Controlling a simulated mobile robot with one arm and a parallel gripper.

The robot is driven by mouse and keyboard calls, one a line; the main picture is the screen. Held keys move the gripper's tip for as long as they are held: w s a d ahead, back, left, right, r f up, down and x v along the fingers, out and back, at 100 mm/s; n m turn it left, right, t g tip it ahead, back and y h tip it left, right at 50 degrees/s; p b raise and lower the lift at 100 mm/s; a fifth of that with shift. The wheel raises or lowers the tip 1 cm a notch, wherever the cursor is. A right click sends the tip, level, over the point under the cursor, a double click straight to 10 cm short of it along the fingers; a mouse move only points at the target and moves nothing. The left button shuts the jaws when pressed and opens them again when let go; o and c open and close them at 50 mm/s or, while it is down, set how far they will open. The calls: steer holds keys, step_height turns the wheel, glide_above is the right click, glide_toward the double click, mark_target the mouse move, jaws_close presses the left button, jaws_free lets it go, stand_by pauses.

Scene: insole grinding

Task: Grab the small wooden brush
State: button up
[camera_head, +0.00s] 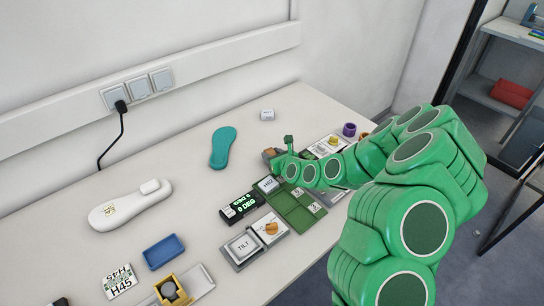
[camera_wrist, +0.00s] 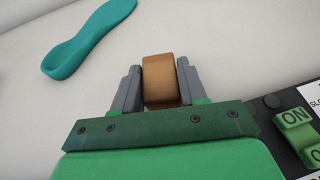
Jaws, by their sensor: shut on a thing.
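A small brown wooden block, which looks like the wooden brush (camera_wrist: 159,80), is between the two grey fingers of my gripper (camera_wrist: 157,85) in the wrist view. The fingers press against its left and right sides. In the head view the brush (camera_head: 269,153) shows as a small brown patch at the end of my green arm, above the table. My gripper (camera_head: 274,156) is partly hidden there by my own arm. Any bristles are out of sight.
A teal insole (camera_head: 222,147) lies left of my gripper. A white device (camera_head: 131,205), blue tray (camera_head: 164,252) and yellow holder (camera_head: 173,290) stand left. The table behind is mostly clear.

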mark_target(273, 154)
steer(key=shift+r, duration=5)
